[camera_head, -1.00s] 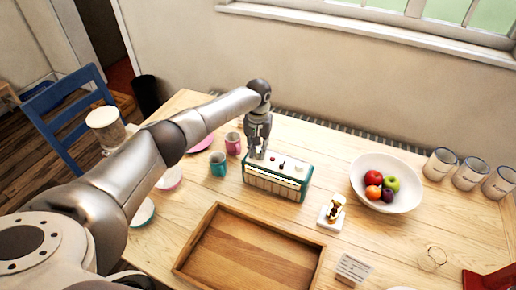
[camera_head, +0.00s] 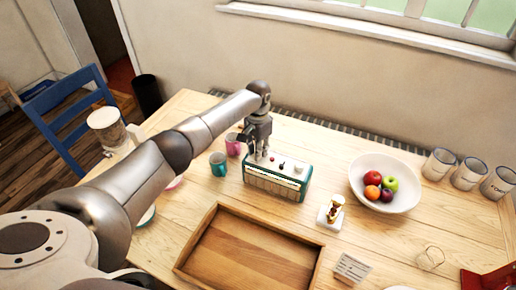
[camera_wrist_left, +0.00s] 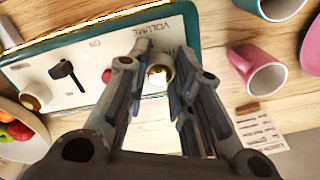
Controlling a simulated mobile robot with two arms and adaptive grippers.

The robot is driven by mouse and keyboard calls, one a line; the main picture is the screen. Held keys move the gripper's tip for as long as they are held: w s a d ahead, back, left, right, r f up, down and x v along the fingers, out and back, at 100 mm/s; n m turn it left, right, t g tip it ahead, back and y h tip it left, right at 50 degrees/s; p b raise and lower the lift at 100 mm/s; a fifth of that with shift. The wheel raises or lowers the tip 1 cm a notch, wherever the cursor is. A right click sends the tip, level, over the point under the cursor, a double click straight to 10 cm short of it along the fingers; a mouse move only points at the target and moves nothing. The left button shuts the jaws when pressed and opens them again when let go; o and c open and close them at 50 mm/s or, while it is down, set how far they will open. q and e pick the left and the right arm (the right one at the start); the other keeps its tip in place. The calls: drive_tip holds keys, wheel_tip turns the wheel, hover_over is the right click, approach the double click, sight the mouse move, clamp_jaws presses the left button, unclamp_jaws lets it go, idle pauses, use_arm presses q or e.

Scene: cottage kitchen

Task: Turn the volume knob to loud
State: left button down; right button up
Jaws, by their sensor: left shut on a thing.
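A black lever (camera_wrist_left: 68,74), a red button (camera_wrist_left: 107,75) and another gold-topped knob (camera_wrist_left: 35,96) share the panel.
A teal mug (camera_head: 218,164) and a pink mug (camera_head: 233,145) stand left of the radio. A wooden tray (camera_head: 213,221) lies in front.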

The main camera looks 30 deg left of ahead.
use_arm(q)
drive_tip(key=m, duration=0.6)
drive_tip(key=shift+r, duration=0.1)
drive_tip(key=m, duration=0.6)
drive_tip(key=shift+w+m, duration=0.1)
drive_tip(key=shift+m, duration=0.3)
drive_tip(key=m+b, duration=0.1)
drive_tip(key=m, duration=0.5)
drive_tip(key=m+b, duration=0.1)
drive_tip(key=m, duration=0.5)
drive_tip(key=c, duration=1.2)
unclamp_jaws()
drive_tip(key=shift+c, duration=0.2)
